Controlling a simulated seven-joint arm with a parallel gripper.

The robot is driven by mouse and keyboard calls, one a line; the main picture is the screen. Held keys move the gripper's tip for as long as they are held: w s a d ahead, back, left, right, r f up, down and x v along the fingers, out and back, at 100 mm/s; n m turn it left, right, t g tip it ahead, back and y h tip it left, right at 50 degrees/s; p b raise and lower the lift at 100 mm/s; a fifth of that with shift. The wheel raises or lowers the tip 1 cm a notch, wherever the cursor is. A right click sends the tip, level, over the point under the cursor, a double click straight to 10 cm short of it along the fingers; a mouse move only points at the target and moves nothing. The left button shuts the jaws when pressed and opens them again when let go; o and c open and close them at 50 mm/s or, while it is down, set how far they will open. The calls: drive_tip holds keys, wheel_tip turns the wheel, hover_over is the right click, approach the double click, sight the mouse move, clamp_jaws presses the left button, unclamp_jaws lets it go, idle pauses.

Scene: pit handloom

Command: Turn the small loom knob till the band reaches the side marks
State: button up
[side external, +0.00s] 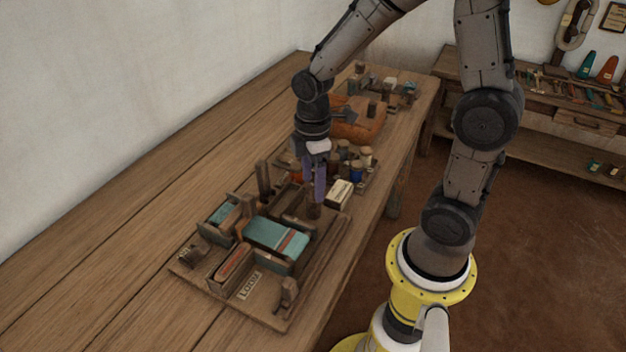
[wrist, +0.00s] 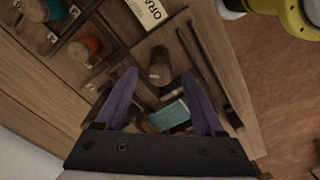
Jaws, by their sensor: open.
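The small loom (side external: 190,268) is a wooden board with posts and rails near the table's front edge. Its teal band (side external: 275,238), with pale and red stripes, lies across a frame on it; teal cloth also shows in the wrist view (wrist: 168,116). A brown round wooden piece, which looks like the knob (wrist: 160,68), stands upright on the board; its lower part shows in the side view (side external: 314,211). My gripper (side external: 316,198) points down over it. In the wrist view the open purple fingers (wrist: 160,80) appear on either side of it; contact cannot be told. The side marks are not distinguishable.
A red-lined box (side external: 232,264) and a label plate (side external: 250,286) are at the loom's near side. The table's left part is clear.

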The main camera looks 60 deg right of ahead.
drive_tip(key=shift+f, duration=0.15)
drive_tip(key=shift+c, duration=0.3)
clamp_jaws()
drive_tip(key=shift+m, duration=0.4)
drive_tip(key=m, duration=0.3)
drive_tip(key=shift+m, duration=2)
